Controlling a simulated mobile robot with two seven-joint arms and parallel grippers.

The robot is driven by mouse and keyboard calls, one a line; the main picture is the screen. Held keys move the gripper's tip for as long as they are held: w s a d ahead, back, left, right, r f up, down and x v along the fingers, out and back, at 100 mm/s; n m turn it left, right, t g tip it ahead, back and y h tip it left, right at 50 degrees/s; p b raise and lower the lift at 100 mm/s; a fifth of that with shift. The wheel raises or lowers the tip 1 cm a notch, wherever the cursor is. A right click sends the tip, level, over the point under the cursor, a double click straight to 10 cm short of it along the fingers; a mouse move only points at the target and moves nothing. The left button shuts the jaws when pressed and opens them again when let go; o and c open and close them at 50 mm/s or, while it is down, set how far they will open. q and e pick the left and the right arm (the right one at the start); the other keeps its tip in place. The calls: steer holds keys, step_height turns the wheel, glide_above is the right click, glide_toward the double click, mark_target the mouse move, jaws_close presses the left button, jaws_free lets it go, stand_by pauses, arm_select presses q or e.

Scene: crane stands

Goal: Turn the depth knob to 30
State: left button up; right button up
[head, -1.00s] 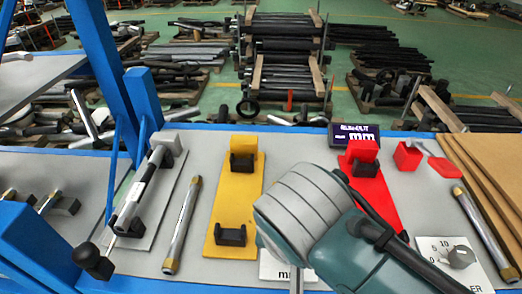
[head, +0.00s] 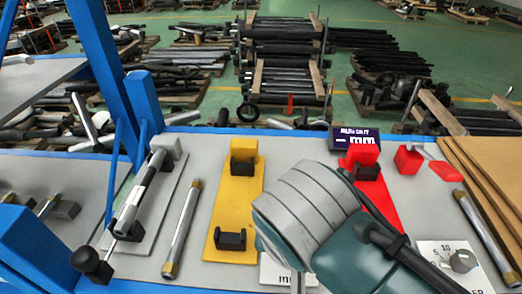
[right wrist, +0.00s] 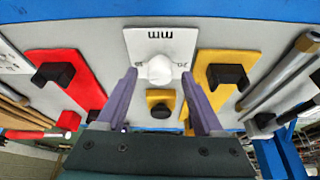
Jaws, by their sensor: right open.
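A white plate marked "mm" (right wrist: 160,42) holds a round white knob (right wrist: 160,70) in the right wrist view, with small scale numbers beside it, one seeming to read 20. My right gripper (right wrist: 160,73) is open, its two purple fingers on either side of the knob; I cannot tell whether they touch it. In the head view my right arm covers this knob, and only part of the "mm" plate (head: 277,272) shows. Another grey knob (head: 463,261) sits on a white plate with 5 and 10 at the right. My left gripper is not in view.
A small display (head: 356,140) reads "- mm". A yellow stand (head: 231,205) and a red stand (head: 383,203) with black cradles flank the arm. A yellow block with a black button (right wrist: 161,104) lies close below the knob in the wrist view. Rods lie on the panel.

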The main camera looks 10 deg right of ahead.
steer(key=b+v, duration=0.2)
steer(key=v, duration=0.7)
steer(key=shift+s+f, duration=0.15)
steer(key=s+d+f+n+y, duration=0.1)
steer(key=s+d+n, duration=0.5)
steer(key=s+d, duration=0.3)
steer(key=s, duration=0.3)
steer(key=shift+d+y, duration=0.3)
steer(key=shift+y, duration=0.1)
